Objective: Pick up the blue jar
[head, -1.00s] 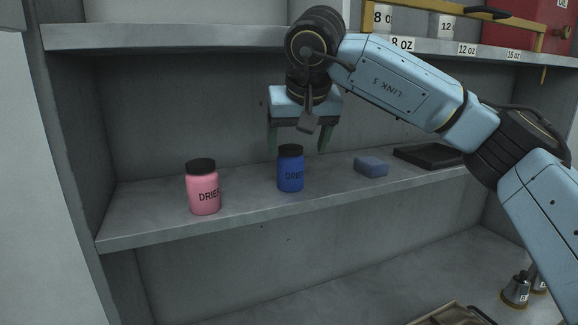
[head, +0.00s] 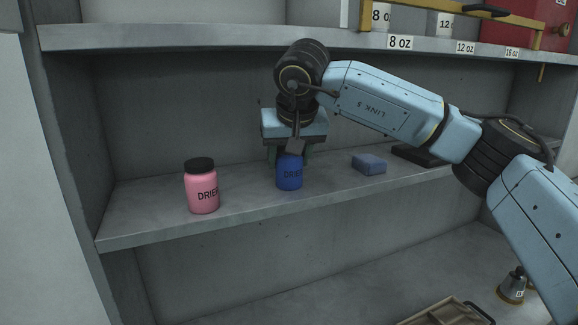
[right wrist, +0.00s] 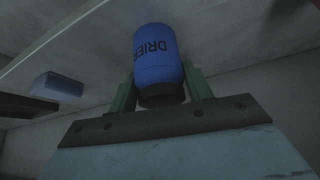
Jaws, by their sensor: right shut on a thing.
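The blue jar (head: 289,178) with a dark lid stands upright on the middle shelf, its label partly readable as "DRIE". My right gripper (head: 290,157) is above it, pointing down, with its fingers shut on the jar's upper part. Its lid is hidden by the gripper in the head view. The right wrist view shows the jar (right wrist: 157,58) between the two green fingers (right wrist: 160,92), lid toward the palm. The jar appears to rest on the shelf. My left gripper is not in view.
A pink jar (head: 202,190) with a black lid stands to the left on the same shelf. A blue block (head: 369,163) and a dark flat item (head: 418,155) lie to the right. The upper shelf edge (head: 200,37) runs above. A tray (head: 446,314) is below.

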